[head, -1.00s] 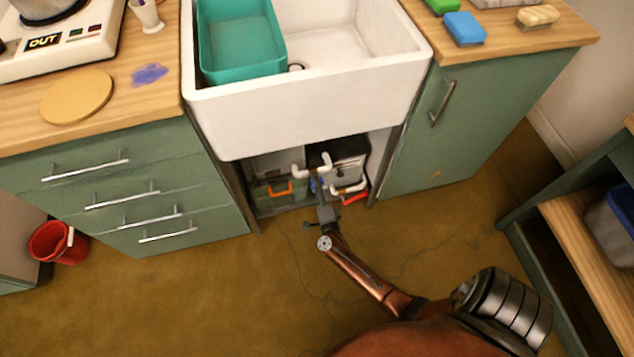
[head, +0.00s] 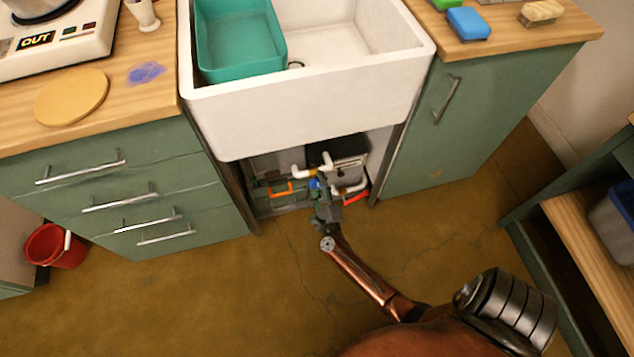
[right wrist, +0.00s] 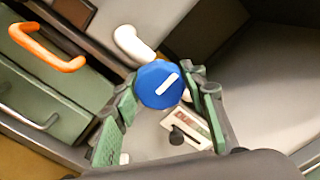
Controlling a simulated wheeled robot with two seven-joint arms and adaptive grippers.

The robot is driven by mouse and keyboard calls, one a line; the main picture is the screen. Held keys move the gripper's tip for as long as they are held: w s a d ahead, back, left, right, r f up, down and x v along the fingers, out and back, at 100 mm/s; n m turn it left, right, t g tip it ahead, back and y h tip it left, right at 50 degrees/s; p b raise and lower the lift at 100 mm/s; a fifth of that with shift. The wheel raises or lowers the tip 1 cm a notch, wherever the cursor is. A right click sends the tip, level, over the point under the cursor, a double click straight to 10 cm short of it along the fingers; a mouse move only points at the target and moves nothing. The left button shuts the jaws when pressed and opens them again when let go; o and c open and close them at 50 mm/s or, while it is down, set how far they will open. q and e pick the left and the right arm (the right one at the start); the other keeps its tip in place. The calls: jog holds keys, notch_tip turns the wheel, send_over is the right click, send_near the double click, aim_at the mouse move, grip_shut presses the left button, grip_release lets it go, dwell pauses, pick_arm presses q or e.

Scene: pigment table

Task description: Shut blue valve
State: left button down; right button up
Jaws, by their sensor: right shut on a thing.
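The blue valve (right wrist: 158,88) is a round faceted knob with a white line on its face, slanting up to the right in the right wrist view. In the head view the blue valve (head: 313,183) shows as a small blue spot under the sink, among white pipes. My right gripper (right wrist: 163,95) is shut on the valve, with its green-padded fingers on either side of the knob. In the head view the right gripper (head: 320,198) reaches into the opening below the sink and partly hides the valve. My left gripper is not in view.
White pipes (head: 327,163) run close around the valve. A green box with an orange handle (right wrist: 48,50) stands to the left. A dark box (head: 350,150) is behind. Cabinet sides bound the opening under the white sink (head: 300,125). The floor in front is clear.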

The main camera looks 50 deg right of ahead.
jog(key=shift+s+f, duration=0.1)
dwell(0.4)
jog(key=o, duration=1.1)
